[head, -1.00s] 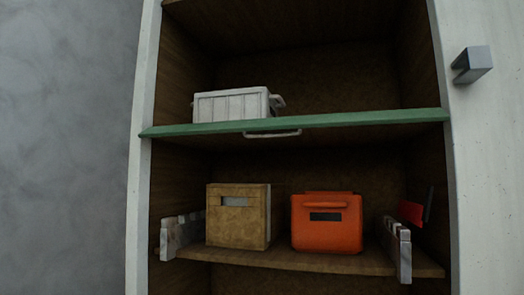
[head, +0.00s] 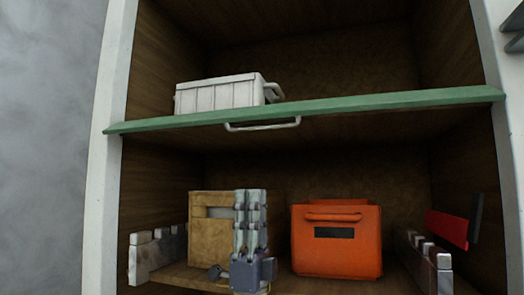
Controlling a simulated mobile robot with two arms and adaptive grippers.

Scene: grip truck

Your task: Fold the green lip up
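The green lip (head: 330,107) runs along the front edge of the upper shelf in the cabinet, lying out flat, with a pale wire handle (head: 262,125) below it, left of the middle. My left gripper (head: 251,193) is low in the cabinet opening, fingers pointing up, well below the lip and handle and not touching them. Its fingers stand close together; I cannot tell whether they are open or shut. It covers part of the tan box behind it. My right gripper does not show.
A white crate (head: 218,97) stands on the upper shelf behind the lip. Below are a tan box (head: 210,238), an orange bin (head: 338,255), grey notched side rails (head: 158,256) and a red panel (head: 447,228). White cabinet sides (head: 104,180) flank the opening.

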